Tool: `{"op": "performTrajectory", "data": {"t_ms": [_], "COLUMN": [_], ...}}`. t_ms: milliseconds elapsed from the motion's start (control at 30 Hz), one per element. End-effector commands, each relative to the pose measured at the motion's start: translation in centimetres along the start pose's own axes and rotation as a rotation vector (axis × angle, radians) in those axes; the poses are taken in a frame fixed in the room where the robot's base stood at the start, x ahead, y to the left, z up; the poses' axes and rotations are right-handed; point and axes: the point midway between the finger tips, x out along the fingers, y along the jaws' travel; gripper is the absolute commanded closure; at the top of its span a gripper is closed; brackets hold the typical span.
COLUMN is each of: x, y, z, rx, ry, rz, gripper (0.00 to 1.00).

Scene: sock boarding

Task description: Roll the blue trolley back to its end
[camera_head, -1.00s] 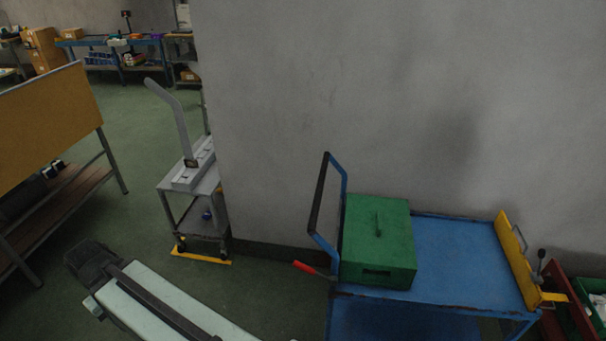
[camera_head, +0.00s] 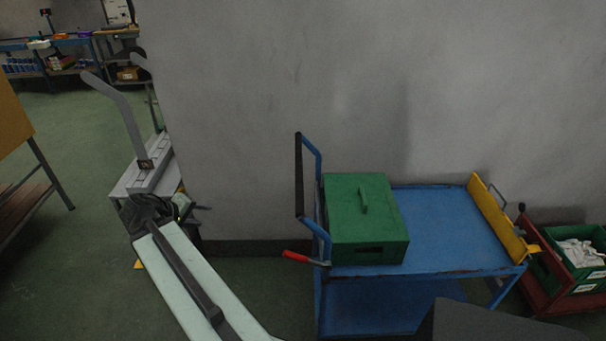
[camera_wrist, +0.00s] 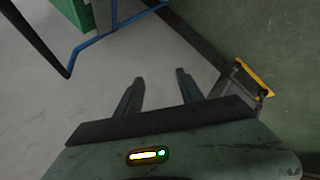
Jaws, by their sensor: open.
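The blue trolley (camera_head: 455,225) stands along the grey wall in the head view. Its upright handle (camera_head: 299,180) with a black grip is at the left end, and a red lever (camera_head: 296,257) sticks out low beside it. A green box (camera_head: 365,215) rests on the deck, and a yellow plate (camera_head: 500,217) stands at the right end. My gripper (camera_wrist: 158,82) is open and empty in the wrist view, apart from the trolley. The handle (camera_wrist: 115,30) shows there at the upper left. In the head view my gripper is left of the handle, in front of a grey stand.
The grey stand (camera_head: 123,180) with a curved arm is by the wall corner. Green floor (camera_head: 80,260) is open at left. A dark shape covers the bottom right.

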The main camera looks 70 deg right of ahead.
Motion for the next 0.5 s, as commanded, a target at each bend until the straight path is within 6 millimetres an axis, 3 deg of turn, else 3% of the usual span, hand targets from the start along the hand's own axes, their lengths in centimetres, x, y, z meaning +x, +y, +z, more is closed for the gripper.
{"op": "performTrajectory", "data": {"t_ms": [33, 100, 200, 333, 500], "x": [4.8, 8.3, 11.0, 12.2, 12.2], "y": [4.5, 11.5, 19.1, 24.6, 26.4], "z": [1.9, 4.2, 7.4, 10.1, 10.9], "rx": [0.031, 0.040, 0.023, -0.011, -0.027], "ry": [-0.019, -0.038, -0.074, -0.108, -0.120], "rz": [0.128, 0.305, 0.497, 0.638, 0.683], "gripper": [0.55, 0.55, 0.55, 0.55, 0.55]}}
